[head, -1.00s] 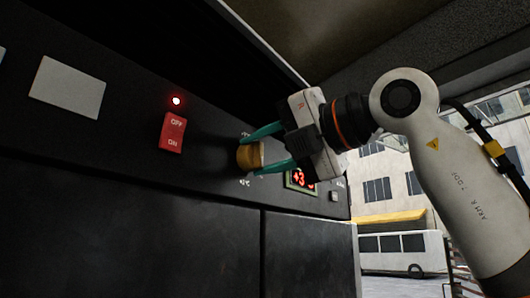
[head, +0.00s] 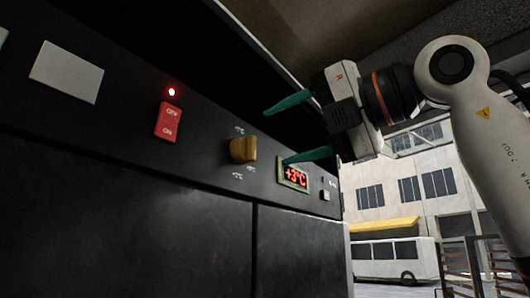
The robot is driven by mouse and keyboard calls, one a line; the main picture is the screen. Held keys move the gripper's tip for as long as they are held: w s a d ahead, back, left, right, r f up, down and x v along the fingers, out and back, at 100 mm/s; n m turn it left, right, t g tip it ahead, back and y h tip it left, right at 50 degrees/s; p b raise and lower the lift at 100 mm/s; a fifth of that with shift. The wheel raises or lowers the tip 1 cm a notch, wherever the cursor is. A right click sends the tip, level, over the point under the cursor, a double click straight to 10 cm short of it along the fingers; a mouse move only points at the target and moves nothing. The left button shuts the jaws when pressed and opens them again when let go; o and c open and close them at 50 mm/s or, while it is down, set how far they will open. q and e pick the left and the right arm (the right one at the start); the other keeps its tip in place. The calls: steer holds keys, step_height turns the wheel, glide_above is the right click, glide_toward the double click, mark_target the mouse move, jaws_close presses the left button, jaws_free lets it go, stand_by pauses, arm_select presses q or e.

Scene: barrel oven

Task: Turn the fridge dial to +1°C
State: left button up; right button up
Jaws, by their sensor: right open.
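The fridge dial (head: 243,149) is a brass-coloured knob on the black front panel in the head view, with small temperature marks around it that are too blurred to read. The display (head: 294,176) to its right shows +3°C in red. My right gripper (head: 286,132) is open and empty, with its green fingers apart. It is off the dial, to the right of it and in front of the panel, its lower finger close to the top of the display in the picture. My left gripper is not in view.
A red OFF/ON switch (head: 169,123) with a lit red lamp (head: 172,92) above it is left of the dial. A blank white plate (head: 66,71) is further left. A small button (head: 325,195) is right of the display. Dark doors lie below the panel.

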steer(key=b+v, duration=0.1)
steer(key=v, duration=0.5)
steer(key=shift+d, duration=0.1)
stand_by(0.5)
